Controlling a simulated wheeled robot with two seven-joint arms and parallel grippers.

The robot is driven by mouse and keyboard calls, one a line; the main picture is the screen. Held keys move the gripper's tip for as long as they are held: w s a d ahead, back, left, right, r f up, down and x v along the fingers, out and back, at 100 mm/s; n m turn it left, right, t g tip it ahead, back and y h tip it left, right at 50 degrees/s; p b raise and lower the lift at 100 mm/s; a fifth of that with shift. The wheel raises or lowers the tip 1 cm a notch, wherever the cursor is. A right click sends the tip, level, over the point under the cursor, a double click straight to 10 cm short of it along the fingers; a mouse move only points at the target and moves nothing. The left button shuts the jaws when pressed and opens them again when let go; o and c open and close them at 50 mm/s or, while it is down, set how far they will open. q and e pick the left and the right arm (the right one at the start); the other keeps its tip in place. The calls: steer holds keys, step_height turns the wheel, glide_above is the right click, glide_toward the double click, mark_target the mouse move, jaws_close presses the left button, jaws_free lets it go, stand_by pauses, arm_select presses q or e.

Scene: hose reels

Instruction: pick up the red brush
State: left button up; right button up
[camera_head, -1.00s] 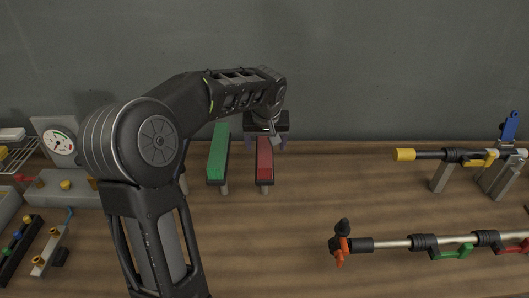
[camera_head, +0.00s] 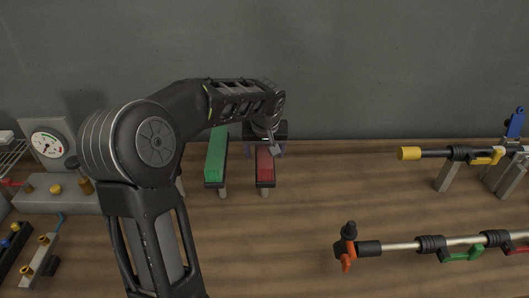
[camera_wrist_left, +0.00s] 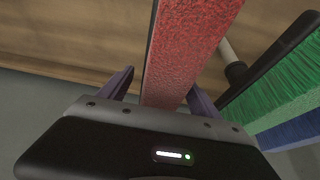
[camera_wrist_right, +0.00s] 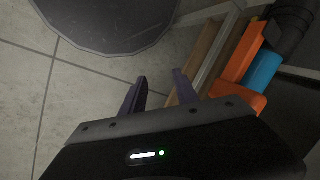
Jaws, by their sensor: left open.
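The red brush (camera_head: 265,167) is a long bristle block on a dark back, raised on a support on the wooden bench. My left gripper (camera_head: 268,146) is over its far end, partly hiding it. In the left wrist view the red bristles (camera_wrist_left: 188,45) run between the two open fingers of my left gripper (camera_wrist_left: 161,80). The fingers are on either side of the brush, and I cannot tell whether they touch it. My right gripper (camera_wrist_right: 159,75) is open and empty, away from the bench top, above a tiled floor.
A green brush (camera_head: 216,162) stands close to the left of the red one; a blue brush (camera_wrist_left: 290,132) also shows in the left wrist view. A gauge (camera_head: 47,145) is at left, lances (camera_head: 405,245) with valves at right. Bare wood lies in front of the brushes.

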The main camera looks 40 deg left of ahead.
arm_select(q)
steer(key=shift+c, duration=0.4)
jaws_close()
